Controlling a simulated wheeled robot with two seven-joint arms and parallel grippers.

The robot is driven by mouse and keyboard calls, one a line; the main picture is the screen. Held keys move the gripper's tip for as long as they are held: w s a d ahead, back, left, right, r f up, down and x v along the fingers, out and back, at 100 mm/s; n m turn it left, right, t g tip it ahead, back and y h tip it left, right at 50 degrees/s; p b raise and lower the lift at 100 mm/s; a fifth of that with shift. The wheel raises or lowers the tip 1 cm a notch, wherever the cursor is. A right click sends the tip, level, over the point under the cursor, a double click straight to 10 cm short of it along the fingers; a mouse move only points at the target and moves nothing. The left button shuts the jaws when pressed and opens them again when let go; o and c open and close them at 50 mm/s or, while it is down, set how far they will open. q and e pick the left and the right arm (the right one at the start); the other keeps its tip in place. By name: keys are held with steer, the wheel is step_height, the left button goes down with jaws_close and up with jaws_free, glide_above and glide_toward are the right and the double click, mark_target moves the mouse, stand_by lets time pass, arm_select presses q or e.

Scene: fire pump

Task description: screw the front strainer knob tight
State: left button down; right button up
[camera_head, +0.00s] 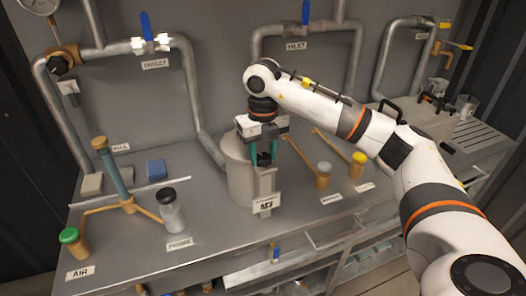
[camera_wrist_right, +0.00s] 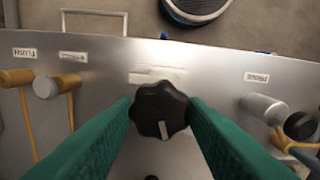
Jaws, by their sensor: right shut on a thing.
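The front strainer knob is a black lobed knob with a pale mark on its top, in the middle of the right wrist view (camera_wrist_right: 160,111). In the head view it shows small and dark (camera_head: 264,159) between the fingers, at the front of the grey strainer pot (camera_head: 238,172). My right gripper (camera_head: 262,160) points down over it and is shut on the knob, with one green finger on each side in the right wrist view (camera_wrist_right: 160,108). The thread under the knob is hidden. My left gripper is in neither view.
A grey bottle with a black cap (camera_head: 171,211) and a green-capped air fitting (camera_head: 73,241) stand left on the metal bench. Orange-piped fittings, one yellow-capped (camera_head: 357,165), stand right. Pipes with blue-handled valves (camera_head: 147,27) line the back wall. The bench's front edge lies close to the pot.

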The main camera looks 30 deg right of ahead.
mark_target(263, 156)
stand_by(0.4)
steer(key=o, duration=1)
step_height(263, 156, up, 5)
steer(key=shift+r+b, duration=0.15)
steer(key=shift+b, duration=0.25)
step_height(263, 156, up, 7)
steer(key=shift+f+p, duration=0.1)
steer(key=shift+p, duration=0.75)
